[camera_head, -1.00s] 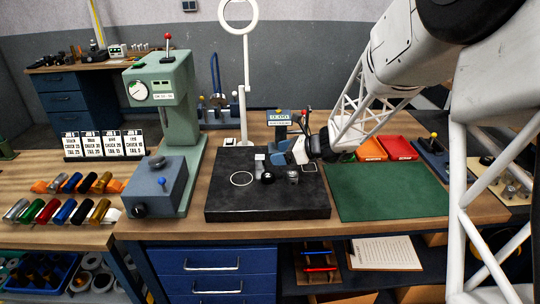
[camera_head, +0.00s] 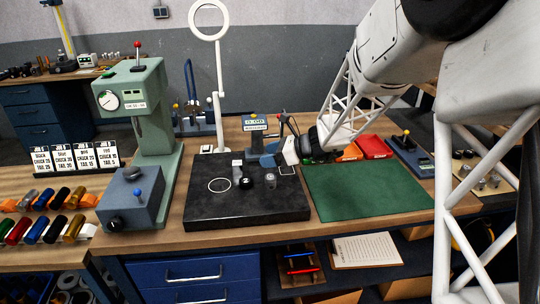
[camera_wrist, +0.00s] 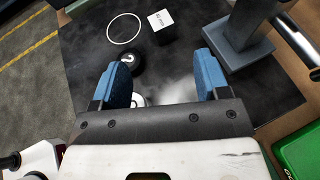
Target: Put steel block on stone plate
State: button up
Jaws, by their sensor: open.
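The stone plate (camera_head: 215,207) is a black slab on the wooden bench, and it also fills much of the wrist view (camera_wrist: 85,50). A small pale grey block with a marked top, which looks like the steel block (camera_head: 237,169), stands on the plate beside a white ring outline; it also shows in the wrist view (camera_wrist: 159,27). My gripper (camera_head: 269,160) is over the back right part of the plate. Its blue fingers are apart in the wrist view (camera_wrist: 166,80), with nothing between them. The block is beyond the fingertips, not touching them.
A black round piece (camera_head: 246,183) and a grey metal cylinder (camera_head: 270,181) stand on the plate near the block. A measuring stand with a display (camera_head: 255,123) is behind. A green mat (camera_head: 365,192) lies right of the plate. A green press (camera_head: 150,125) stands left.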

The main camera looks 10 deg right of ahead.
jog(key=shift+s+a+r+n, duration=0.1)
jog(key=shift+s+r+n, duration=0.2)
jog(key=shift+s, duration=0.2)
jog(key=s+d+r+n+h, duration=0.2)
jog(key=s+n+h, duration=0.2)
jog(key=s, duration=0.9)
jog(key=s+d+r+n+g+h, duration=0.1)
jog(key=s+d+r+n+h, duration=0.2)
jog(key=s+n, duration=0.7)
jog(key=s+d+r+n+g+h, duration=0.1)
jog(key=s+d+r+n+h, duration=0.2)
jog(key=s, duration=1.3)
jog(key=n+h, duration=0.2)
jog(key=n, duration=0.2)
jog(key=shift+h, duration=0.4)
